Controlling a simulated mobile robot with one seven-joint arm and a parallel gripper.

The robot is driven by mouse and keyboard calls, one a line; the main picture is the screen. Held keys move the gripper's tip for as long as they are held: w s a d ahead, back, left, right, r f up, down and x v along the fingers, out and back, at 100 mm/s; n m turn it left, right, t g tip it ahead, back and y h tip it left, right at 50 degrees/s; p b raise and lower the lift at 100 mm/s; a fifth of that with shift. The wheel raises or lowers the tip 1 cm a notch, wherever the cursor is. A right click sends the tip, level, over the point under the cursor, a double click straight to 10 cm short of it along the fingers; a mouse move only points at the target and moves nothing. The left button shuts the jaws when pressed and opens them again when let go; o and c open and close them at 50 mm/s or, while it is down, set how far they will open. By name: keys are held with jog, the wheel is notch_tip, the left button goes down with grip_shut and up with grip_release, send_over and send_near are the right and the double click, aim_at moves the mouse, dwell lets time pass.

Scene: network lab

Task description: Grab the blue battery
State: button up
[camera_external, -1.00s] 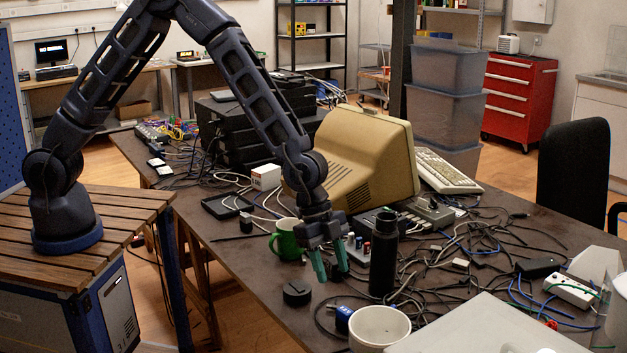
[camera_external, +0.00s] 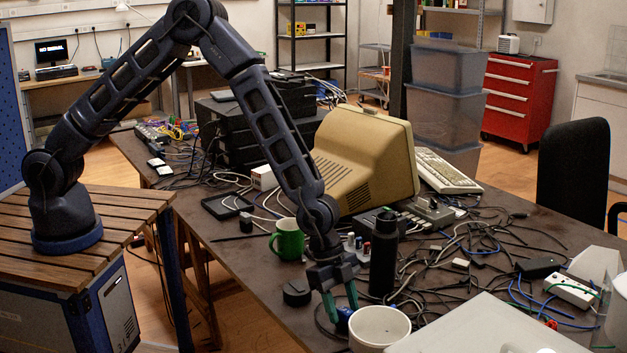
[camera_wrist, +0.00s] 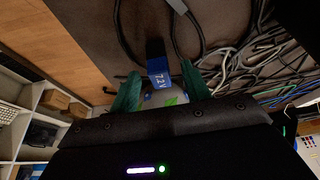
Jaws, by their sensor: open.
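The blue battery (camera_external: 343,317) lies on the dark table, partly hidden behind my gripper in the external view. In the wrist view the battery (camera_wrist: 158,68) shows a blue face marked 7.2V and a black part. My gripper (camera_external: 340,308) points down, with its green fingers open on either side of the battery. In the wrist view the gripper (camera_wrist: 158,88) has one finger to the left and one to the right of the blue face. I cannot tell whether the fingers touch it.
A white pot (camera_external: 378,330) stands just right of my gripper. A black bottle (camera_external: 383,255) stands behind it. A round black lid (camera_external: 297,292) lies to the left, with a green mug (camera_external: 288,240) farther back. Loose cables (camera_external: 430,270) cover the table to the right.

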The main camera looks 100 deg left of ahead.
jog(key=x, duration=0.2)
jog(key=shift+f, duration=0.25)
grip_shut()
jog(key=shift+r, duration=0.1)
